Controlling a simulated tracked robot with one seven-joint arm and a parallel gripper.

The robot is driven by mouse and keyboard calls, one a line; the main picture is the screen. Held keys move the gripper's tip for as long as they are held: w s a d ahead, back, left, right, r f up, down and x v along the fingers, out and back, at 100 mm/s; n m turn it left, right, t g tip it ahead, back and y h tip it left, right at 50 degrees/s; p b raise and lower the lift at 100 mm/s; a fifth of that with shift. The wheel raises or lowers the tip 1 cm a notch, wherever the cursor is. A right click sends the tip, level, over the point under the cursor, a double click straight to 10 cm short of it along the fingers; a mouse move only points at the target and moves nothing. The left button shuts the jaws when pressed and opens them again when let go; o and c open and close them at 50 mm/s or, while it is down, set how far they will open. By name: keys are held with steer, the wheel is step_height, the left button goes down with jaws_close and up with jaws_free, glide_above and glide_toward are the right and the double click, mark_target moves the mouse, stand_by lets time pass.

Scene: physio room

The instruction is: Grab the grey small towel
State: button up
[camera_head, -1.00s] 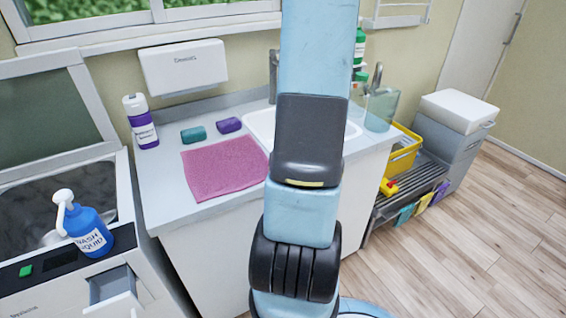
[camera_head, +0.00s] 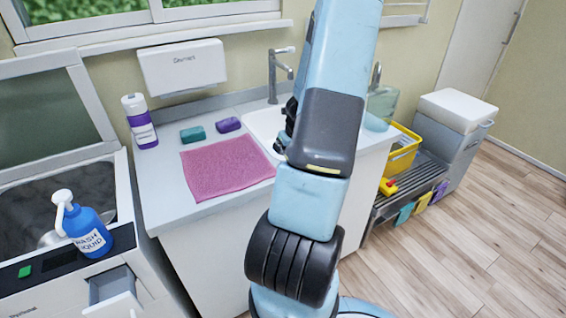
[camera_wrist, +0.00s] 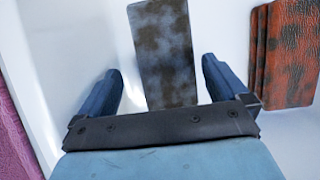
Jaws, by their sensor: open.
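In the wrist view a flat, grey-blue rectangular piece with dark blotches (camera_wrist: 160,38), which looks like the grey small towel, lies on a white surface. It shows between the two fingers of my gripper (camera_wrist: 160,66), which are spread apart with nothing held. Its near end is hidden behind the gripper's palm. Whether the fingers are at its height cannot be told. In the head view my gripper (camera_head: 286,140) shows partly behind my arm, over the sink (camera_head: 262,122). The grey piece is hidden there.
A reddish-brown blotched stack (camera_wrist: 290,55) lies right of the grey piece. A pink towel (camera_head: 228,170) lies left of the sink, near teal (camera_head: 193,134) and purple (camera_head: 228,125) blocks. The tap (camera_head: 272,75) stands behind. A yellow crate (camera_head: 403,150) is at right.

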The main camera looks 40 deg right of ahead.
steer(key=shift+d+x, duration=0.15)
steer(key=shift+x, duration=1.15)
steer(key=shift+d+x, duration=0.1)
steer(key=shift+x, duration=1.2)
steer(key=shift+w, duration=0.1)
steer(key=shift+c, duration=0.4)
steer(key=c, duration=0.9)
